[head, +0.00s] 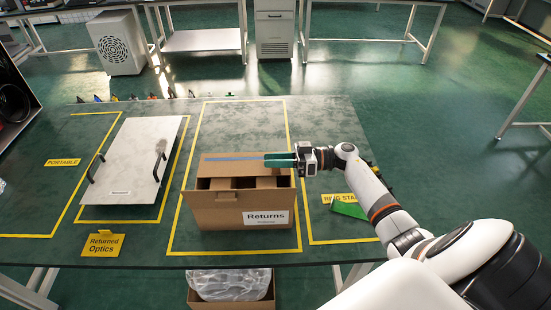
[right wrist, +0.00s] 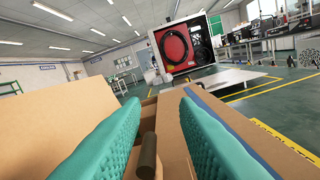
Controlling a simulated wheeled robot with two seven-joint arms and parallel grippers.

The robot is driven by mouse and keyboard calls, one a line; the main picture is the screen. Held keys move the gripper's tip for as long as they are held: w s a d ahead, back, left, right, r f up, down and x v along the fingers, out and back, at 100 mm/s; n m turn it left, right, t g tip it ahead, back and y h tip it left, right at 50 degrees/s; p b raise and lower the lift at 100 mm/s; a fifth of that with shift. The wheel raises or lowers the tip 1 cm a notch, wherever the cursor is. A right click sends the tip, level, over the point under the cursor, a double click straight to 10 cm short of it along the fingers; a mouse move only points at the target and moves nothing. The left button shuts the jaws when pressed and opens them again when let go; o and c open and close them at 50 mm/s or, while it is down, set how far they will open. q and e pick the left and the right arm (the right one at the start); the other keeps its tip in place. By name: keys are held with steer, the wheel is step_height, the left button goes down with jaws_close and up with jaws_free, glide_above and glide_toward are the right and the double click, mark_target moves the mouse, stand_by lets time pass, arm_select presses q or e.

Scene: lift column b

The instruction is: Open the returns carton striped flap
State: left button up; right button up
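The brown returns carton (head: 225,212) stands on the dark table with a white "Returns" label on its front. Its flap with a blue stripe (head: 232,158) lies along the far side of the top; dark gaps into the carton show in front of it. My right gripper (head: 266,160) reaches in from the right, its green fingers over the right end of the striped flap. In the right wrist view the two fingers (right wrist: 161,112) are apart, with a brown cylindrical piece (right wrist: 147,155) low between them. The blue stripe (right wrist: 225,120) shows beyond the right finger. My left gripper is not in view.
A grey panel (head: 137,150) with two black handles lies left of the carton. A yellow "Returned Optics" sign (head: 102,243) stands at the front edge. A green piece (head: 348,209) lies to the right, partly behind my arm. Small items line the far table edge.

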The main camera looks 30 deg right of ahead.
steer(key=b+v, duration=0.2)
steer(key=v, duration=1)
stand_by(0.3)
